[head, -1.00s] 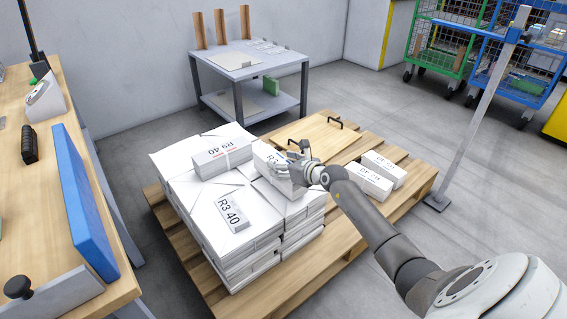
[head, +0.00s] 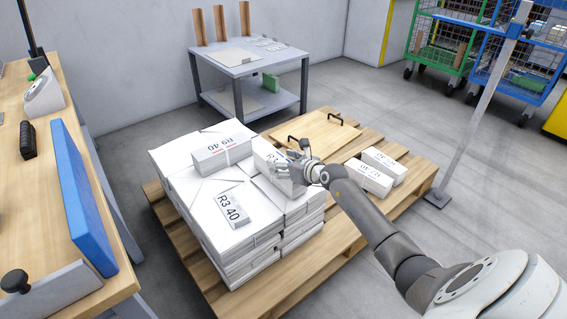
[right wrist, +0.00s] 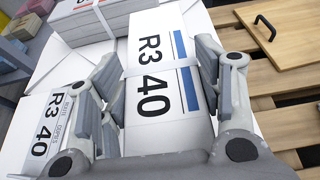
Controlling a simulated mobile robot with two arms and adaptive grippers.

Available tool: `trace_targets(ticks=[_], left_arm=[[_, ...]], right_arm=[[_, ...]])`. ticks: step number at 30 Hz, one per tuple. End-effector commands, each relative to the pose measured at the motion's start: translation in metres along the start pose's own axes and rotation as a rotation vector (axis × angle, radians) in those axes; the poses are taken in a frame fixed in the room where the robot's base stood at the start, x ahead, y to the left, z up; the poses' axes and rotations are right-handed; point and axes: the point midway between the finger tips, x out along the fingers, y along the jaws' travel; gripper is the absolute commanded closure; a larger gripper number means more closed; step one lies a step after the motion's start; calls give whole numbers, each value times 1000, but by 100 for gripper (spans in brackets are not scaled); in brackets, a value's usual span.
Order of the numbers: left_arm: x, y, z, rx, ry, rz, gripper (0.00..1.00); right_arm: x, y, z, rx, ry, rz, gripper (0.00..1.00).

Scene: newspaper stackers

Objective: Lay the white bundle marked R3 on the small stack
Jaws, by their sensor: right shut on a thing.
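A white bundle marked R3 40 (head: 264,157), with a blue stripe, lies on top of the tall white stack (head: 235,262). In the right wrist view this bundle (right wrist: 152,50) lies lengthwise between my fingers. My right gripper (head: 289,170) is shut on its sides; it also shows in the right wrist view (right wrist: 156,78). I cannot tell whether the bundle is raised off the stack. My left gripper is out of view.
An R9 40 bundle (head: 222,156) lies across the back of the stack top. A wooden board with black handles (head: 311,134) lies on the pallet (head: 315,258) behind. A grey metal post (head: 470,120) stands at the right. A workbench (head: 95,225) is at the left.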

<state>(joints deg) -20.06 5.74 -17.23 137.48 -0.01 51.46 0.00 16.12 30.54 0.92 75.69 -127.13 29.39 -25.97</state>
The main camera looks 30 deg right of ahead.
Motion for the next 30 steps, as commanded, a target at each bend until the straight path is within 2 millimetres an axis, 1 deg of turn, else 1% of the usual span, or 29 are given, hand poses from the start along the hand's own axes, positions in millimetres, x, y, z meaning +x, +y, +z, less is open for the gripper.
trace_targets(ticks=[1,9,10,15,23,24,25,30], left_arm=[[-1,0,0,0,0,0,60],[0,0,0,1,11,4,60],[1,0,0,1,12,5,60],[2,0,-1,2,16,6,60],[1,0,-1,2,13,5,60],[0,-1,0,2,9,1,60],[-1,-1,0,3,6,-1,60],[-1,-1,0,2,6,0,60]], right_arm=[[0,-1,4,-1,-11,-2,100],[2,-1,0,-1,-12,-3,100],[1,-1,1,-1,-12,-3,36],[2,-1,-1,-1,-7,-2,15],[2,0,-3,0,-3,-1,15],[2,1,-9,0,9,2,15],[2,1,-9,0,9,2,15],[-6,0,-7,-1,4,0,15]])
